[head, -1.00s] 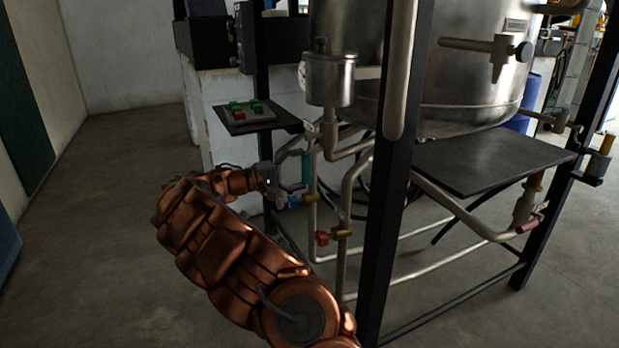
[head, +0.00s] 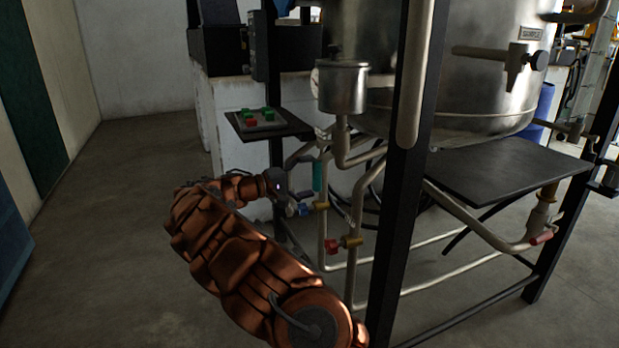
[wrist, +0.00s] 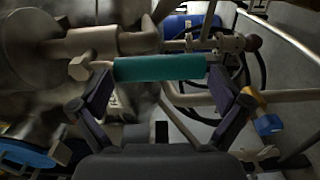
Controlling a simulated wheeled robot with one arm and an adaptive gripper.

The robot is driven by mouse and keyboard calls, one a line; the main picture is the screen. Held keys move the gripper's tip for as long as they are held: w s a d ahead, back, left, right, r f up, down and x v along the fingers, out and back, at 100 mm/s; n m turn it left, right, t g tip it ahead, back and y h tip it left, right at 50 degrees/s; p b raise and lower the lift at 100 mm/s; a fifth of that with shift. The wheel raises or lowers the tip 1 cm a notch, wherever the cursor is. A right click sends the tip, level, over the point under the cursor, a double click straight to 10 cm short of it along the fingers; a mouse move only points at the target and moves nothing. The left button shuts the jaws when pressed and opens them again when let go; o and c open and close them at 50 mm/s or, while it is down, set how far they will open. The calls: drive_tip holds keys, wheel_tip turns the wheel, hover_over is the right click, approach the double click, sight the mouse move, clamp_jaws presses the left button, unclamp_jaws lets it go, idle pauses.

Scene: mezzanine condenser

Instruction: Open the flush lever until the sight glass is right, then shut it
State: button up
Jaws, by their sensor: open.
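A teal sight glass (head: 319,177) stands upright in the pipework under a small metal pot in the head view. In the wrist view the teal tube (wrist: 160,67) lies across the picture, beyond and between my fingertips. A blue lever (head: 304,210) on a brass valve is just below the glass, and it shows at the right in the wrist view (wrist: 268,124). I cannot tell which lever is the flush lever. My gripper (wrist: 160,100) is open and empty, its fingers wide apart. In the head view it is just left of the pipes, its fingertips hard to make out.
A red lever (head: 332,246) sits on a lower brass valve. A black frame post (head: 400,190) stands right of the pipes. A button box (head: 258,119) rests on a dark shelf behind my gripper. A large steel vessel (head: 470,80) fills the upper right. The floor at left is clear.

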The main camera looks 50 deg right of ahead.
drive_tip(key=v, duration=1.2)
drive_tip(key=shift+s+r, duration=0.1)
